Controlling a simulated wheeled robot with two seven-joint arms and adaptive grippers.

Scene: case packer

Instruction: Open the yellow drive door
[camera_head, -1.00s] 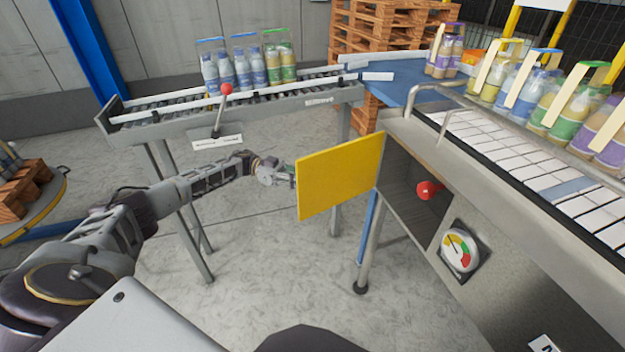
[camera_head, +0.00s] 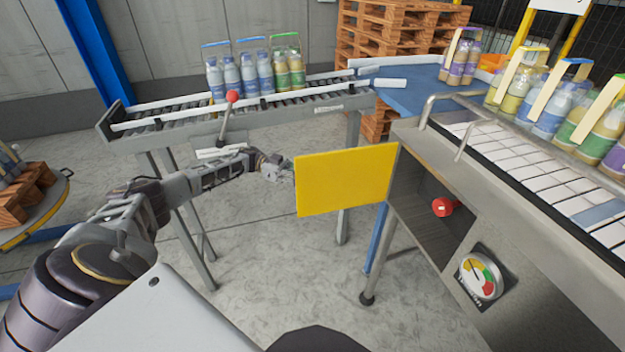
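The yellow drive door (camera_head: 345,181) stands swung out wide from the front of the machine, hinged at its right edge. The compartment behind it (camera_head: 430,215) is exposed, with a red knob (camera_head: 443,207) inside. My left gripper (camera_head: 284,174) is at the door's free left edge. Its fingers are small and partly hidden there, so I cannot tell whether they are closed or touching the door. My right gripper does not show.
A roller conveyor (camera_head: 240,113) with bottle packs and a red-knobbed lever (camera_head: 231,98) stands behind my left arm. Pallets (camera_head: 400,40) are stacked behind. Floor below the door is clear.

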